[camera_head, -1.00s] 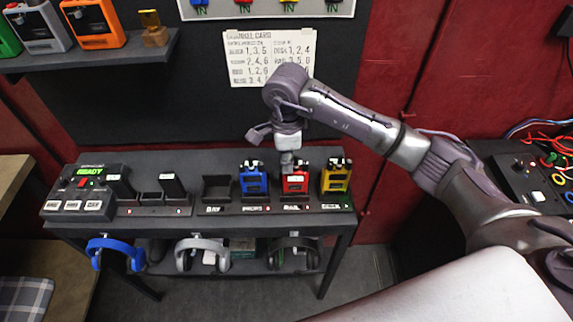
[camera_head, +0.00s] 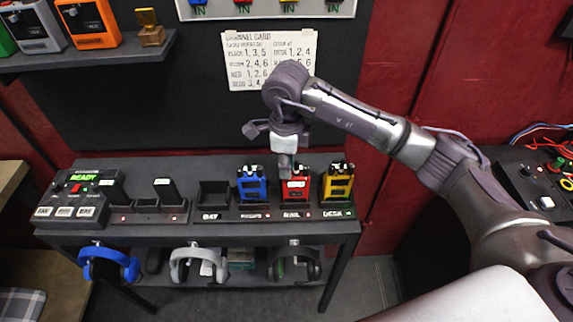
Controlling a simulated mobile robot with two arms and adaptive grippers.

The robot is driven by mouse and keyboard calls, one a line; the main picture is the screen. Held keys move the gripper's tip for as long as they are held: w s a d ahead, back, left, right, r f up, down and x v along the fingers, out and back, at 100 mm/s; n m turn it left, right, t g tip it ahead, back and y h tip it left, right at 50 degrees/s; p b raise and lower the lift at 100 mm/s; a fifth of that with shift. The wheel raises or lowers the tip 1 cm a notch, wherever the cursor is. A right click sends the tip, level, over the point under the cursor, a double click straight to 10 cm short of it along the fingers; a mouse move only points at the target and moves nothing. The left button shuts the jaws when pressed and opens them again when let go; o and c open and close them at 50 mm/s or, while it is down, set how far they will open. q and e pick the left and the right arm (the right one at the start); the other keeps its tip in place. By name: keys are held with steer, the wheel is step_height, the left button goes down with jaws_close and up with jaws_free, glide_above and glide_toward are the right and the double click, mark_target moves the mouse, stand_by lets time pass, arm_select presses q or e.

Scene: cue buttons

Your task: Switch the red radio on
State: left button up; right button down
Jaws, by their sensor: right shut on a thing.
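The red radio (camera_head: 295,191) stands upright in a slot of the dark charging rack, between the blue radio (camera_head: 252,188) and the yellow radio (camera_head: 337,184). My right gripper (camera_head: 285,165) comes down from above at the red radio's top left and is shut on it. The gripper hides part of the radio's top, so I cannot see which part is between the fingers or how any knob is set. My left gripper is not in view.
An empty slot (camera_head: 213,196) is left of the blue radio. A console with a green READY display (camera_head: 84,179) stands at the table's left end. Headsets, one of them blue (camera_head: 108,262), hang below the front edge. A paper card (camera_head: 268,58) is on the wall behind.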

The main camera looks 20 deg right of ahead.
steer(key=c, duration=1.1)
jaws_free()
steer(key=shift+r, duration=0.15)
step_height(320, 180, up, 12)
steer(key=shift+f, duration=0.1)
